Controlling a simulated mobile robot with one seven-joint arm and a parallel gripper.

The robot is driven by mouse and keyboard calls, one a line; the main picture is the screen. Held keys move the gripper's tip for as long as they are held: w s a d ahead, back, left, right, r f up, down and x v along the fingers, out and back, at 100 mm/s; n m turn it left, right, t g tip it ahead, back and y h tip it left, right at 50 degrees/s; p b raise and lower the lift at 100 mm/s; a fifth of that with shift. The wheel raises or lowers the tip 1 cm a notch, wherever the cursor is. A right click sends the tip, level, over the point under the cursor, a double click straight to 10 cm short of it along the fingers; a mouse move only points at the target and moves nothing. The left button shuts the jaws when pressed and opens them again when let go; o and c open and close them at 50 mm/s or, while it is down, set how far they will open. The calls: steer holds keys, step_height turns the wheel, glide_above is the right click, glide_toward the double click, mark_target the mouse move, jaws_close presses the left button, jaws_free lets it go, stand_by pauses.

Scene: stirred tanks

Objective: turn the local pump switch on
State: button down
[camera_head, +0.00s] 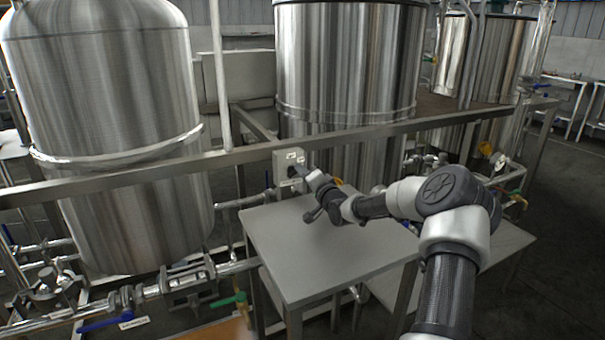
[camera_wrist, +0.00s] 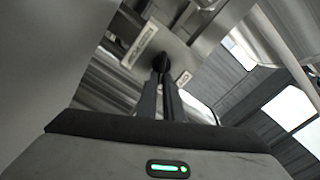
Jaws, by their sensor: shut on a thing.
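The pump switch box (camera_head: 284,158) is a light grey box on the steel rail between two tanks. In the wrist view its front plate (camera_wrist: 177,50) is tilted and carries two pale labels. A dark switch knob (camera_wrist: 161,62) sticks out of the plate. My gripper (camera_head: 299,172) reaches the box from the right. In the wrist view my gripper's two dark fingers (camera_wrist: 162,78) are close together, shut on the knob. The fingers hide part of the knob, and I cannot read which position it is in.
A grey table (camera_head: 310,255) stands below my arm, with a clear top. The steel rail (camera_head: 400,131) runs across behind it. Large steel tanks stand at left (camera_head: 110,120) and centre (camera_head: 345,75). Pipes and valves with a blue handle (camera_head: 100,322) and a green handle (camera_head: 228,300) lie low at left.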

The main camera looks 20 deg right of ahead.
steer(key=c, duration=1.9)
jaws_free()
steer(key=s+p, duration=0.2)
steer(key=s, duration=1.5)
steer(key=shift+s+d+p, duration=0.25)
steer(key=shift+d+p, duration=0.05)
